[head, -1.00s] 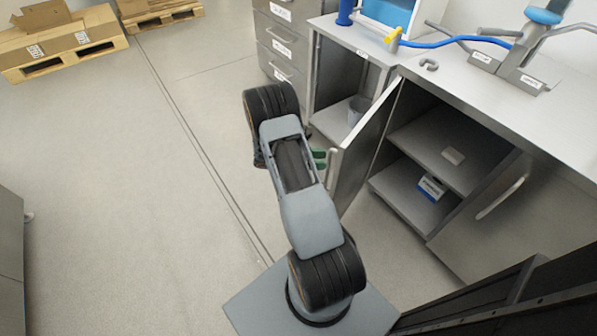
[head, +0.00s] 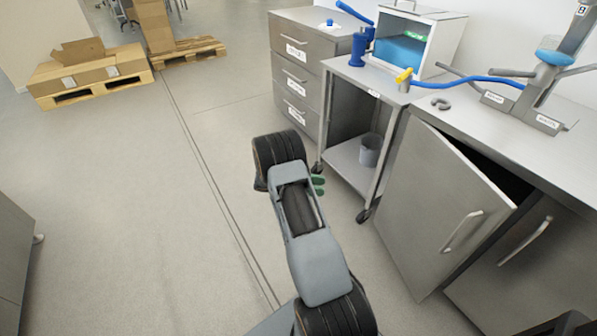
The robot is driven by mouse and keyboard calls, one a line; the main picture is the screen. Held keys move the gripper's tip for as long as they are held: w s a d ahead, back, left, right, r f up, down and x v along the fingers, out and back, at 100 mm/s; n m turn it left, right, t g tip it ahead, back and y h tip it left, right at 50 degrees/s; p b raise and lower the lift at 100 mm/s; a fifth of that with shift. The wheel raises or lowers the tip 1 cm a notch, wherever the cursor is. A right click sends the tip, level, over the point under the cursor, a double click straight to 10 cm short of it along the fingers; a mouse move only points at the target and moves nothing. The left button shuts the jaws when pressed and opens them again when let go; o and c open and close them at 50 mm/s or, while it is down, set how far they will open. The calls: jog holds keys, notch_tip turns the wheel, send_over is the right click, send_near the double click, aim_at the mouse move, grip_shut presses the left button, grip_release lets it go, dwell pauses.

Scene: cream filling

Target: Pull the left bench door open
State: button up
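The left bench door (head: 425,205) is a grey panel, ajar. Its left edge is at the bench, and its right edge stands out from the front with a dark gap behind its top. Its pale bar handle (head: 462,232) is upright and slanted near the right edge, with nothing on it. My gripper (head: 318,185) shows only as green fingertips beside my arm. It is left of the door, well apart from the handle. My arm hides the rest of it, so how far its fingers are apart is unclear.
The right bench door (head: 545,262) looks shut. A wheeled cart (head: 347,160) with a grey bin (head: 371,149) stands left of the bench, near my gripper. A drawer cabinet (head: 298,62) is behind it. Open floor lies to the left; pallets with boxes (head: 90,72) are far off.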

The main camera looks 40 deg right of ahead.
jog(key=w+b, duration=0.4)
jog(key=w, duration=0.6)
jog(key=shift+a, duration=0.25)
dwell(0.3)
dwell(0.6)
jog(key=s+a+r+p, duration=0.6)
jog(key=s+r, duration=0.6)
jog(key=r, duration=0.1)
jog(key=shift+s+a, duration=0.2)
dwell(0.5)
